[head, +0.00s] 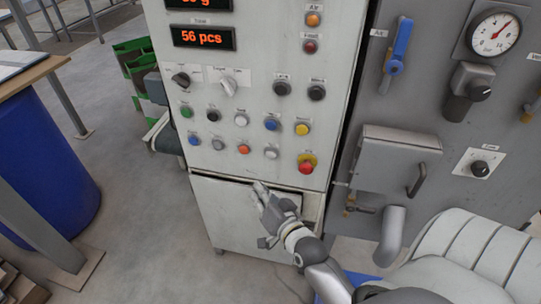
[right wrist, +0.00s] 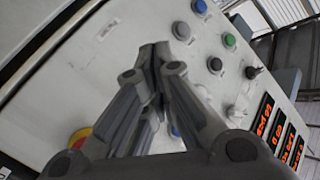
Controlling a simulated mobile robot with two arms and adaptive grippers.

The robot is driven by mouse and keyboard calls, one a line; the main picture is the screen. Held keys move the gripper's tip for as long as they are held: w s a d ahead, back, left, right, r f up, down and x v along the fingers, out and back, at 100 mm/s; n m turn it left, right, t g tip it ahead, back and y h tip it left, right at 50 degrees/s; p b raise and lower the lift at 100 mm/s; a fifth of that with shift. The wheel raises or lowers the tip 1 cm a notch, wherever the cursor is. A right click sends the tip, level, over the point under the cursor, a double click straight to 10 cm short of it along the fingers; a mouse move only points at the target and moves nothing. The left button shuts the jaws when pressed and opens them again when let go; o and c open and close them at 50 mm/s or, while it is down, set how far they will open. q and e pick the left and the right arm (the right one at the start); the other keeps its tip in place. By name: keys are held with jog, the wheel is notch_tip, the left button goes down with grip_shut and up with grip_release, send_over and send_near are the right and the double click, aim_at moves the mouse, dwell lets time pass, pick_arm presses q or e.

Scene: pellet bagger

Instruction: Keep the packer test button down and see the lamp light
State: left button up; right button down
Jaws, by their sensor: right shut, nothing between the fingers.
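The packer's control panel (head: 250,85) carries two rows of coloured push buttons, and I cannot read which is the test button. The upper row has a green button (head: 186,111), a white button (head: 241,119), a blue button (head: 271,124) and a yellow button (head: 302,129). The lower row includes an orange button (head: 244,148) and a white button (head: 271,153). Near the top are an orange lamp (head: 313,19) and a red lamp (head: 310,46). My right gripper (head: 260,187) is shut and empty, below the lower row in the picture. In the right wrist view its closed fingers (right wrist: 155,52) hide part of the panel.
A red stop button with a yellow collar (head: 306,165) sits at the panel's lower right. A grey box with a handle (head: 395,160), a blue-handled valve (head: 398,48) and a gauge (head: 494,33) are to the right. A blue drum (head: 45,155) stands at left.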

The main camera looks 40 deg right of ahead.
aim_at(271, 155)
jog(key=shift+w+d+r, duration=0.1)
jog(key=shift+d, duration=0.05)
jog(key=w+d+b, duration=0.2)
jog(key=w+d, duration=0.3)
jog(key=d, duration=0.1)
jog(key=shift+w+d+b, duration=0.25)
jog(key=shift+w+b, duration=0.05)
jog(key=shift+b, duration=0.05)
dwell(0.3)
dwell(0.9)
jog(key=shift+w+d, duration=0.1)
dwell(0.3)
jog(key=shift+w+d, duration=0.2)
